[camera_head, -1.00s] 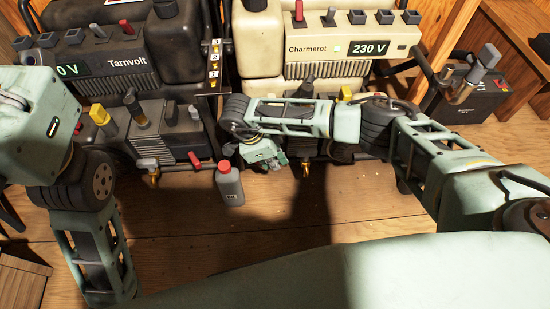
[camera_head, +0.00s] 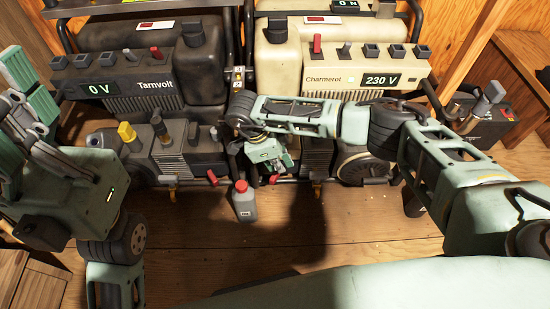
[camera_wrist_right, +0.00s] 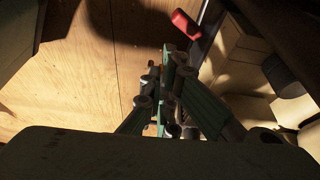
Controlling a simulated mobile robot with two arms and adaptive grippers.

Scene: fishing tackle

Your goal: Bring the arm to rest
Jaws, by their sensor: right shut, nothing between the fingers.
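My right gripper (camera_head: 283,163) hangs in front of the gap between the two generators, to the right of and above the grey bottle in the picture. Its fingers are shut with nothing between them, and they also show together in the right wrist view (camera_wrist_right: 168,75). My right arm reaches in from the right, bent at the elbow, across the front of the cream generator. My left gripper (camera_head: 28,100) is raised at the left edge, partly cut off by the frame. Its fingertips are not clear enough to tell its opening.
The dark Tarnvolt generator (camera_head: 146,100) reads 0 V. The cream Charmerot generator (camera_head: 330,68) reads 230 V. A grey bottle with a red cap (camera_head: 243,207) stands on the wooden floor (camera_head: 340,235). A black box (camera_head: 490,117) stands at right.

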